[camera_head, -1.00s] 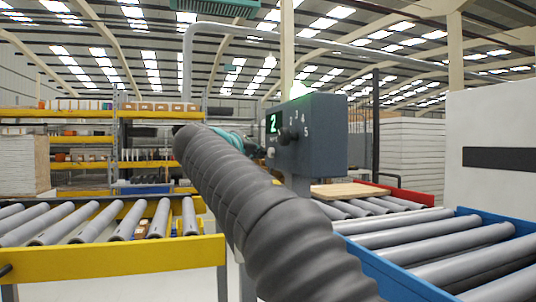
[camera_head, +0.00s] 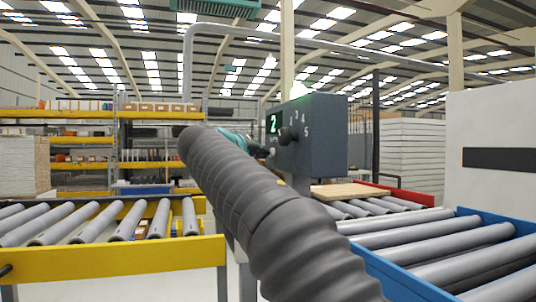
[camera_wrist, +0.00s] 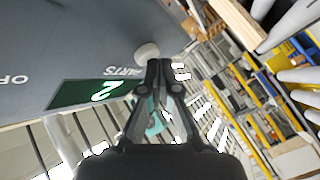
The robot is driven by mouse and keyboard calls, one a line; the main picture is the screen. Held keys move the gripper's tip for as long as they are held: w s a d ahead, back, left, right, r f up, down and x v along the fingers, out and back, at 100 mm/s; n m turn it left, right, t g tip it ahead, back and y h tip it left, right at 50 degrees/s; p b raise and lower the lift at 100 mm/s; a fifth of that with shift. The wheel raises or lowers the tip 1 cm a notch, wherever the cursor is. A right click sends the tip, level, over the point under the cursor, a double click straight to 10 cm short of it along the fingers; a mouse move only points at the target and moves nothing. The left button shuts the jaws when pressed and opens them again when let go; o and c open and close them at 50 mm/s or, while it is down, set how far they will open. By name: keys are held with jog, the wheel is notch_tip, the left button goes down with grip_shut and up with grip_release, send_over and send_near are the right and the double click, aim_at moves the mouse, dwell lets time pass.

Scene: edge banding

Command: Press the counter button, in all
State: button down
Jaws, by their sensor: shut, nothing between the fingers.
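The counter box (camera_head: 325,135) is a dark grey housing on a post, with a green lit display (camera_head: 272,124) reading 2 and a dark dial marked with numbers. In the wrist view the display (camera_wrist: 98,93) is upside down, beside the word PARTS. A pale round button (camera_wrist: 147,53) stands out from the face next to that word. My gripper (camera_wrist: 158,64) is shut and empty, its tips right by the button; I cannot tell whether they touch. In the head view my gripper (camera_head: 262,148) is at the box's face, partly hidden behind my arm.
A yellow-framed roller conveyor (camera_head: 120,258) is at left and a blue-framed one (camera_head: 400,275) at right. A wooden board (camera_head: 350,190) lies beyond the box near a red frame. Shelving (camera_head: 85,165) stands at the back left.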

jog(key=shift+d, duration=0.2)
jog(key=shift+a, duration=0.15)
dwell(0.3)
jog(key=shift+s+a, duration=0.2)
jog(key=shift+a, duration=0.55)
jog(key=shift+a, duration=0.1)
jog(key=shift+s+a+p, duration=0.2)
jog(key=shift+s+a, duration=0.05)
jog(key=shift+a, duration=0.55)
jog(key=shift+s+a+p, duration=0.15)
jog(key=shift+s+a, duration=0.05)
jog(key=shift+a, duration=0.55)
jog(key=shift+s+a+p, duration=0.2)
jog(key=shift+s+a, duration=0.05)
jog(key=shift+a, duration=0.55)
